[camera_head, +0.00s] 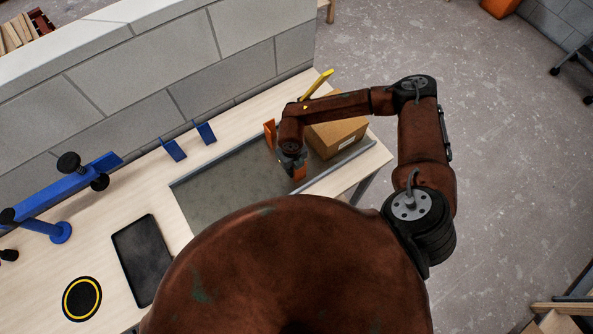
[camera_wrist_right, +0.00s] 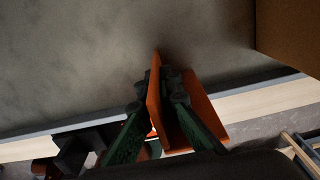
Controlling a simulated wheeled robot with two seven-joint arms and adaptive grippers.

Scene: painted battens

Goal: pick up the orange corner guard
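The orange corner guard (camera_wrist_right: 207,117) is an L-shaped piece with two flat faces. In the wrist view one face stands between the fingers of my right gripper (camera_wrist_right: 160,95), whose dark pads press on it from both sides. In the head view my right gripper (camera_head: 297,162) is over the right part of a grey tray (camera_head: 225,185), and a bit of the guard (camera_head: 300,173) shows below it. I cannot tell whether the guard touches the tray. My left gripper is not in view.
Another orange upright piece (camera_head: 270,133) stands at the tray's back edge. A cardboard box (camera_head: 338,137) is just right of the gripper. Two blue brackets (camera_head: 173,150) (camera_head: 205,133), a blue fixture (camera_head: 62,190) and a dark flat tray (camera_head: 143,260) are left. A wall closes the back.

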